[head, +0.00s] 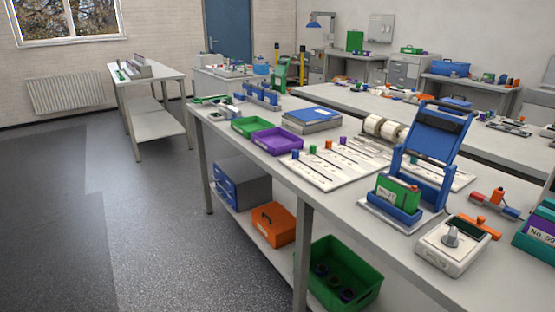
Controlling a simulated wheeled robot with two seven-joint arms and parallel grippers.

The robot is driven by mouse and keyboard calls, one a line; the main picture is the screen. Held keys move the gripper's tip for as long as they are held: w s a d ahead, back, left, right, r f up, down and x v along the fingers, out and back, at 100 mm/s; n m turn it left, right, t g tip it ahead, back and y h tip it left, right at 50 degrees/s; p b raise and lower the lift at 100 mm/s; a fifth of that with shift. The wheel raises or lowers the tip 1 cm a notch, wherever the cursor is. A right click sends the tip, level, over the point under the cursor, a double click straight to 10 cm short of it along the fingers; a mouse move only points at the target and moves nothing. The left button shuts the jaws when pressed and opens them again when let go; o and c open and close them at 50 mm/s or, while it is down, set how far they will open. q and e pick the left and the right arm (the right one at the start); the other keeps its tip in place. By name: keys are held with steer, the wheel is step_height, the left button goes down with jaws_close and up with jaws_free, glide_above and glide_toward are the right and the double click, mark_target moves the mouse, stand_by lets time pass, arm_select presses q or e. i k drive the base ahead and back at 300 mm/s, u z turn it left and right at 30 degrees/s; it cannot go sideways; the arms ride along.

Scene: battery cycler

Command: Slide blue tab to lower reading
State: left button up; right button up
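A white slider board (330,166) lies on the long workbench near the middle of the head view. It has several parallel slots with dark markings. A small blue tab (295,154) stands upright at the board's left end, at the far end of its slot. A green tab (312,149), an orange tab (328,145) and another tab stand in a row beside it. The scale readings are too small to make out. Neither of my grippers shows in the head view.
A purple tray (277,141) and a green tray sit left of the board. A blue-framed stand (432,160) with a green block and a white meter (455,246) stand to the right. A green crate (345,277) is on the lower shelf. The floor at left is clear.

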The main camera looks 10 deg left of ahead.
mark_target(296, 153)
steer(key=u, duration=0.3)
steer(key=k, duration=0.85)
steer(key=u, duration=0.8)
steer(key=i, duration=1.9)
steer(key=z, duration=1.6)
steer(key=i, duration=0.95)
steer(key=z, duration=0.95)
